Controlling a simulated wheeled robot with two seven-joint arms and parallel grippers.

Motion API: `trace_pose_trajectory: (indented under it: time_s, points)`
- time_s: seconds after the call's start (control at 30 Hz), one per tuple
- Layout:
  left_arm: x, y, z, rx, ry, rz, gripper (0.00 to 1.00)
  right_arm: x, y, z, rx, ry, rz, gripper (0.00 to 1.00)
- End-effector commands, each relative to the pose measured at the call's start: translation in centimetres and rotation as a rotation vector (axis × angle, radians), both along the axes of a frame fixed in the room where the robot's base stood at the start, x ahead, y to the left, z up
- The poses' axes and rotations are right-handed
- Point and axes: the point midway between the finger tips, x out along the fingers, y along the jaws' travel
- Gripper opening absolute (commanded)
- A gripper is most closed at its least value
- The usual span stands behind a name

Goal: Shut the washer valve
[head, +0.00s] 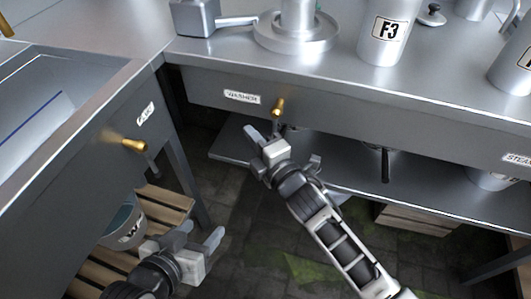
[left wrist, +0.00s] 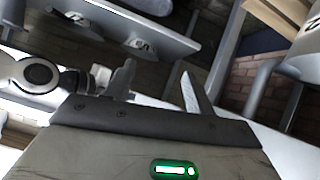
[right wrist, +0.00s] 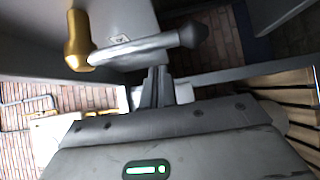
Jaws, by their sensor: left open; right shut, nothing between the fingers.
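The washer valve's brass handle (head: 279,106) sticks out of the front panel, to the right of the label "WASHER" (head: 242,96). In the right wrist view the brass handle (right wrist: 77,40) is at the upper left, at the end of a grey bar (right wrist: 140,48). My right gripper (head: 264,138) is just below the handle in the head view; its fingers (right wrist: 158,88) are shut and empty, close under the bar. I cannot tell whether they touch it. My left gripper (head: 200,234) is open and empty, low at the left, away from the valve; its spread fingers show in the left wrist view (left wrist: 157,88).
A second brass handle (head: 134,145) is on the left unit's front. A bucket (head: 122,224) stands on wooden slats (head: 165,202) below it.

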Motion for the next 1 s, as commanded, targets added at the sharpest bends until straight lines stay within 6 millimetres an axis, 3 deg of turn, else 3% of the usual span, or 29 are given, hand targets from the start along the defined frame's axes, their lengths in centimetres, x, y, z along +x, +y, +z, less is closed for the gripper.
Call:
trace_pose_trajectory:
  time_s: [0.03, 0.1, 0.3, 0.77, 1.0]
  points:
    - [0.1, 0.0, 0.1, 0.002, 0.002, -0.002, 0.55, -0.4, -1.4, -0.3, -0.011, 0.004, -0.003, 0.0]
    - [0.1, 0.0, 0.3, 0.004, -0.003, -0.002, 0.55, -0.6, -2.4, -0.2, -0.009, 0.004, -0.003, 0.0]
    - [0.2, 0.1, 0.8, 0.002, -0.018, 0.001, 0.55, -0.8, -3.7, -0.2, -0.006, 0.004, -0.002, 0.0]
    - [0.0, 0.1, 1.1, 0.002, -0.019, 0.003, 0.55, -0.8, -3.9, -0.1, -0.011, 0.007, -0.003, 0.0]
    - [-0.1, 0.6, 3.7, 0.003, -0.062, 0.019, 0.55, -0.9, -4.2, 0.0, -0.054, 0.021, -0.002, 0.0]
